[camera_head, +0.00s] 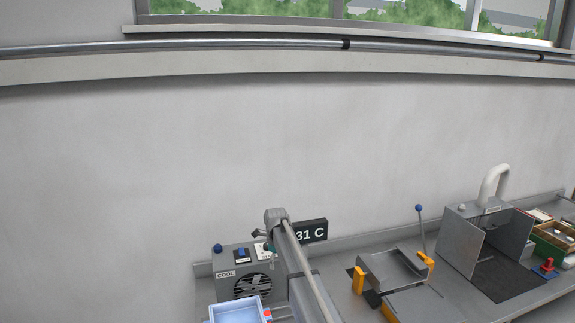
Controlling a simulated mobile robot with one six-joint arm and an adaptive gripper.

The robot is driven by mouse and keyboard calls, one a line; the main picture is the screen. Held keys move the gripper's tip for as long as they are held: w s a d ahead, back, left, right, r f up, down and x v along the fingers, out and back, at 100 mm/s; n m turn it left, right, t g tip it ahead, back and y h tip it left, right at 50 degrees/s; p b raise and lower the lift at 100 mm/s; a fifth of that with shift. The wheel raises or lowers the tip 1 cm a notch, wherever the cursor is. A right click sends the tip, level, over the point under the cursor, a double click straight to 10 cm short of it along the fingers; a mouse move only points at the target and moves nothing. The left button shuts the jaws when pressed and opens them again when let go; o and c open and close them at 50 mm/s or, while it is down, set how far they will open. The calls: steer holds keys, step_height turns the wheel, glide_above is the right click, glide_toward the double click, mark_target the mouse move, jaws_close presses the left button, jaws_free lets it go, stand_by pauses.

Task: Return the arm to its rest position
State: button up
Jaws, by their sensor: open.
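My arm (297,262) rises from the bottom edge, right of the cooling unit, and its joint reaches up in front of the wall. I cannot make out my gripper's fingers in this view. Small dark and teal parts beside the joint are too small to tell apart. No held object shows.
A grey box marked COOL (228,288) with a fan stands left of my arm, with a pale blue tray (240,310) in front. A 31 C display (313,231) is partly behind the arm.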

steer(key=s+d+f+n+b, duration=0.5)
steer(key=s+d+n, duration=0.2)
steer(key=s, duration=0.5)
steer(key=s+d+f+n+b, duration=0.6)
steer(key=s+d+n, duration=0.1)
steer(key=s, duration=0.5)
steer(key=s+d+f+n+b, duration=0.5)
steer(key=s+n, duration=0.4)
steer(key=s, duration=0.3)
steer(key=shift+s+d+f+b, duration=0.3)
steer(key=shift+d+f, duration=0.3)
steer(key=shift+d, duration=0.55)
